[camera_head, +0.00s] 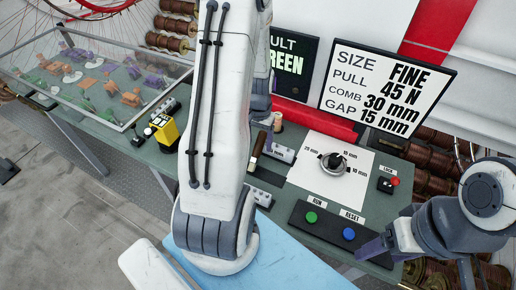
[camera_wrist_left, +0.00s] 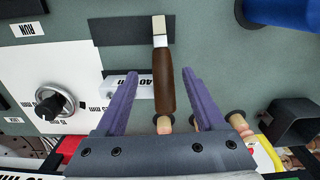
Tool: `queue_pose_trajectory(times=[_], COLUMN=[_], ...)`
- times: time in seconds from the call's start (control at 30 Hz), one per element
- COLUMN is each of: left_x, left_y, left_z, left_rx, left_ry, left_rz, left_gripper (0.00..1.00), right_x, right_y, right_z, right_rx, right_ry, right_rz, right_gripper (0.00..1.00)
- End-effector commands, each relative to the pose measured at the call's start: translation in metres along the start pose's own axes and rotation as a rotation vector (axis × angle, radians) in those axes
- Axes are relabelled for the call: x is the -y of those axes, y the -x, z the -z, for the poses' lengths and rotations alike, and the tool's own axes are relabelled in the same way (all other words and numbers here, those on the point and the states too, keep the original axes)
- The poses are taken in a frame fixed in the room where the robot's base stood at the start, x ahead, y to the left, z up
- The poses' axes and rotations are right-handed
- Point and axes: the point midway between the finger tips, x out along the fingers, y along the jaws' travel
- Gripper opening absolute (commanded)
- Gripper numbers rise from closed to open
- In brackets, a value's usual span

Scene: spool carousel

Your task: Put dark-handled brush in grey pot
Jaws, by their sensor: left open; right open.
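The dark-handled brush (camera_wrist_left: 164,80) has a brown handle, a silver ferrule and a pale tip in the left wrist view. Its handle lies between the two spread purple fingers of my left gripper (camera_wrist_left: 157,88), with gaps on both sides. The brush also shows in the head view (camera_head: 258,147), just right of my left arm, which hides most of that gripper. My right gripper (camera_head: 376,248) is at the lower right of the head view, near the button panel and away from the brush. I cannot make out a grey pot with certainty.
A dial on a white plate (camera_head: 308,174) and a panel with green and blue buttons (camera_head: 323,231) stand right of the brush. A yellow device (camera_head: 163,130) and a clear-covered case (camera_head: 120,112) are at left. Signs stand behind. A dark bracket (camera_wrist_left: 291,118) shows in the wrist view.

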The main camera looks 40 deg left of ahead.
Motion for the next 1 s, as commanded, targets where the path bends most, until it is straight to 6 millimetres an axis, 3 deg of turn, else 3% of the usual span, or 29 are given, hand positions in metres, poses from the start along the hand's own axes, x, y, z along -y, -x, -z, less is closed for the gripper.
queue_pose_trajectory(times=[0.23,0.4,0.7,0.9,1.0], left_x=[0.004,0.003,0.004,0.004,0.004], left_y=[-0.026,-0.044,-0.048,-0.048,-0.048], left_z=[-0.001,0.0,0.001,0.001,0.001], left_rx=[0.005,0.003,-0.001,0.0,-0.001], left_ry=[0.0,-0.001,0.0,0.0,0.0], left_rz=[-0.001,-0.002,-0.001,-0.001,-0.001], left_gripper=[0.71,0.71,0.71,0.0,0.0], right_x=[0.002,0.002,0.002,0.002,0.002], right_y=[0.02,0.023,0.022,0.022,0.022], right_z=[0.001,0.001,0.001,0.001,0.001], right_rx=[0.0,0.0,0.0,0.0,0.0], right_ry=[0.003,0.004,0.004,0.004,0.004], right_rz=[0.0,0.0,0.0,0.0,0.0], right_gripper=[0.7,0.7,0.7,0.7,0.7])
